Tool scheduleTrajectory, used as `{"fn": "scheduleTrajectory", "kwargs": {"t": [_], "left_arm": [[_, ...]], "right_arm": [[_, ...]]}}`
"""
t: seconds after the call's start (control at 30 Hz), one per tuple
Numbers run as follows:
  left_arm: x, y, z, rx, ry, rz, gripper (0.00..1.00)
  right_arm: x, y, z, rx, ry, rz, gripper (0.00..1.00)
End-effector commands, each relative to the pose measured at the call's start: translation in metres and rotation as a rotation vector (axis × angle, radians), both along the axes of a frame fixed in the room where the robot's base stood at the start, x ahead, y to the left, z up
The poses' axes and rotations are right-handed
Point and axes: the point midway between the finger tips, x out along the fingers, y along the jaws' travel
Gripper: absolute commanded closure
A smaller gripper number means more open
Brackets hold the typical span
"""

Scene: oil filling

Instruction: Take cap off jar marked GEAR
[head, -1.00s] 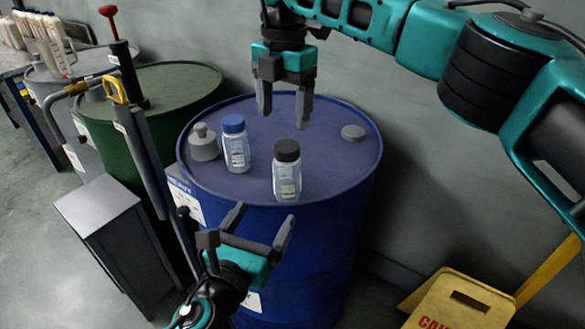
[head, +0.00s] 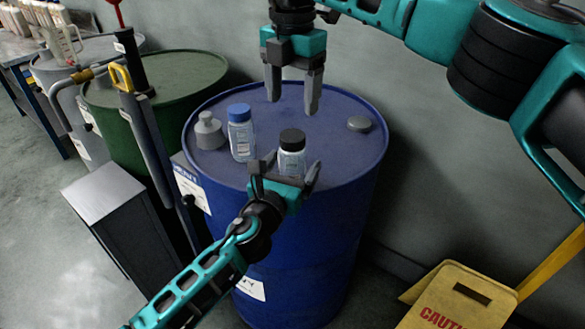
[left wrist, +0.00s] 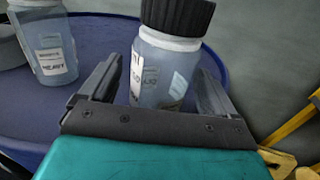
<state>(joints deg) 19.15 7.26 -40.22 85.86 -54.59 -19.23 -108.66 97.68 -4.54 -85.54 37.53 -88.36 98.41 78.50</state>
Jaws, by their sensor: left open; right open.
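A clear jar with a black ribbed cap (head: 292,140) stands on the blue drum top. My left gripper (head: 285,168) is open at the jar's near side. In the left wrist view the black-capped jar (left wrist: 165,72) stands between or just beyond its open fingers; its label is partly turned away, and I cannot read GEAR on it. A second jar with a blue cap (head: 240,112) stands to its left; its label seems to read HEAVY in the left wrist view (left wrist: 54,67). My right gripper (head: 292,105) is open and empty, pointing down above and behind the black-capped jar.
A green drum (head: 180,80) with a hand pump stands left. A yellow caution sign (head: 455,298) stands on the floor right.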

Motion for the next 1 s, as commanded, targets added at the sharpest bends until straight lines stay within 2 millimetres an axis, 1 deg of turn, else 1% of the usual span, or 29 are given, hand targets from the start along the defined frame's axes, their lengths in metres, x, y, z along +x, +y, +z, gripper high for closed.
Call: {"fn": "scheduleTrajectory", "kwargs": {"t": [0.3, 0.33, 1.0], "left_arm": [[0.0022, -0.0010, 0.0000, 0.000, 0.000, 0.000, 0.10], [0.0022, -0.0009, 0.0000, 0.000, 0.000, 0.000, 0.12], [0.0020, -0.0008, -0.0001, 0.000, 0.000, 0.000, 0.76]], "right_arm": [[-0.0001, 0.0001, -0.0001, 0.000, 0.000, 0.000, 0.27], [-0.0001, 0.0001, -0.0001, 0.000, 0.000, 0.000, 0.27], [0.0000, 0.0000, -0.0001, 0.000, 0.000, 0.000, 0.27]]}}
